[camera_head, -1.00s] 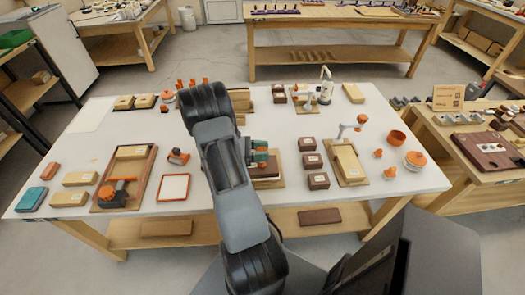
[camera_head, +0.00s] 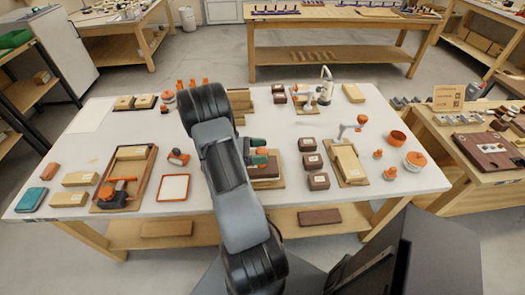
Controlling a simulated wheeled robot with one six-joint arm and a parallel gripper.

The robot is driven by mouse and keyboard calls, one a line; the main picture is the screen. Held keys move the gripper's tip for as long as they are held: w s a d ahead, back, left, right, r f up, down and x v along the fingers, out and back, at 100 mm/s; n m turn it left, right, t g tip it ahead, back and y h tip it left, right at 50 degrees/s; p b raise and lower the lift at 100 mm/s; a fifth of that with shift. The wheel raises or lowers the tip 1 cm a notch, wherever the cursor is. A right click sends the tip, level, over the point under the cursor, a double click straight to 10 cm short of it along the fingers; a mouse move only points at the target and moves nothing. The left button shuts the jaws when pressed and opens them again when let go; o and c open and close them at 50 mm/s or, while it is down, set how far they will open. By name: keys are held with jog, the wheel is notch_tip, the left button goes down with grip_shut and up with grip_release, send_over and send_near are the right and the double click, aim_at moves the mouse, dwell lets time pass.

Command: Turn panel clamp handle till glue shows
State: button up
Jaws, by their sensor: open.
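My arm reaches over the white bench, and its end, my gripper (camera_head: 259,158), shows just right of the arm link as a small dark and green shape. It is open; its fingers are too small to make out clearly. A small orange part (camera_head: 263,151) shows right at the gripper; I cannot tell whether it is the clamp handle. Below the gripper is a wooden panel piece (camera_head: 266,171) on a light board (camera_head: 268,184), partly hidden by my arm. The clamp cannot be told apart clearly here, and no glue can be made out.
Right of the gripper stand several dark brown boxes (camera_head: 311,162). Further right are a board with an orange-topped fixture (camera_head: 361,120), an orange bowl (camera_head: 397,139) and a white-and-orange pot (camera_head: 415,161). Left are a white orange-edged tray (camera_head: 173,187) and a wooden tray (camera_head: 150,166).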

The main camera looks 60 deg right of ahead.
jog(key=b+v, duration=0.2)
jog(key=v, duration=1.1)
jog(key=shift+w, duration=0.15)
jog(key=shift+a, duration=0.1)
dwell(0.6)
